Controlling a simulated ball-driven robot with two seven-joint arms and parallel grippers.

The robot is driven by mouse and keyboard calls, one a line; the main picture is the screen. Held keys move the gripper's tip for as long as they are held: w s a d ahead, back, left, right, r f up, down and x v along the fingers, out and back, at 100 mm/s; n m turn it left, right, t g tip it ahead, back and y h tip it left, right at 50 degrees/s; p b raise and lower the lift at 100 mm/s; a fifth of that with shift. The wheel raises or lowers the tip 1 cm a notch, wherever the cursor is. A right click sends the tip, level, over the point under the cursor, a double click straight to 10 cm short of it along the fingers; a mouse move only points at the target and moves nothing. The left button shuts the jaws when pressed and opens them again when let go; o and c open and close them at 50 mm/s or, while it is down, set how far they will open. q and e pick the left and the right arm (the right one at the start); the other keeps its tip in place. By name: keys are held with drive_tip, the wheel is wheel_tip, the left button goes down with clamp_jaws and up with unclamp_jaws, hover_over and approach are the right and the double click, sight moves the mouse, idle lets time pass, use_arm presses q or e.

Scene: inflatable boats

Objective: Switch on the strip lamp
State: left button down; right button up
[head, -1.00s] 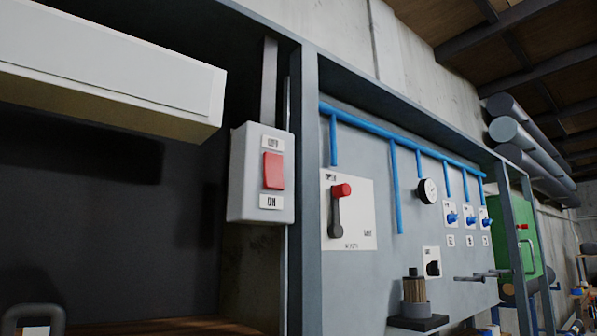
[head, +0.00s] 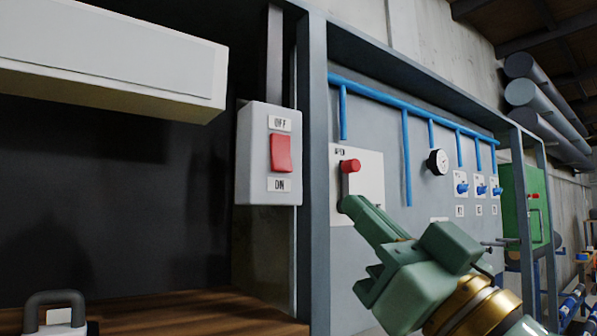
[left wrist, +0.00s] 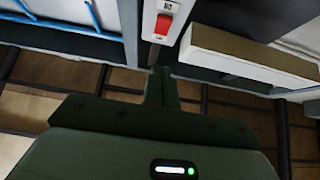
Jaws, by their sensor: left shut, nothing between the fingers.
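The strip lamp (head: 105,50) is a long pale housing at the upper left in the head view, with no glow visible. It also shows in the left wrist view (left wrist: 245,58). A grey switch box (head: 250,160) hangs beside it, with a red rocker (head: 280,153) between an OFF label above and an ON label below. The rocker also shows in the left wrist view (left wrist: 163,25); its tilt is hard to tell. My left gripper (head: 350,205) is green, shut and empty, right of and below the switch box, apart from it. In the left wrist view its fingertips (left wrist: 160,74) point towards the switch.
A grey frame post (head: 317,170) stands just right of the switch box. Behind my gripper is a panel with a red-knobbed lever (head: 350,166), blue pipes (head: 407,160) and a gauge (head: 437,162). A wooden worktop (head: 170,312) lies below the lamp.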

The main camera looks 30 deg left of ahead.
sight(283, 157)
use_arm(q)
drive_tip(key=p+x, duration=0.2)
drive_tip(key=x, duration=0.2)
drive_tip(key=f+p+x, duration=0.1)
drive_tip(key=p+x, duration=0.2)
drive_tip(key=x, duration=0.1)
drive_tip(key=a+p+x, duration=0.1)
drive_tip(key=p+x, duration=0.2)
drive_tip(key=x, duration=0.1)
drive_tip(key=shift+w+a+f, duration=0.1)
drive_tip(key=shift+w, duration=0.2)
drive_tip(key=shift+w+a+f+p, duration=0.25)
drive_tip(key=shift+a+p, duration=0.25)
drive_tip(key=shift+a, duration=0.1)
drive_tip(key=shift+d, duration=0.1)
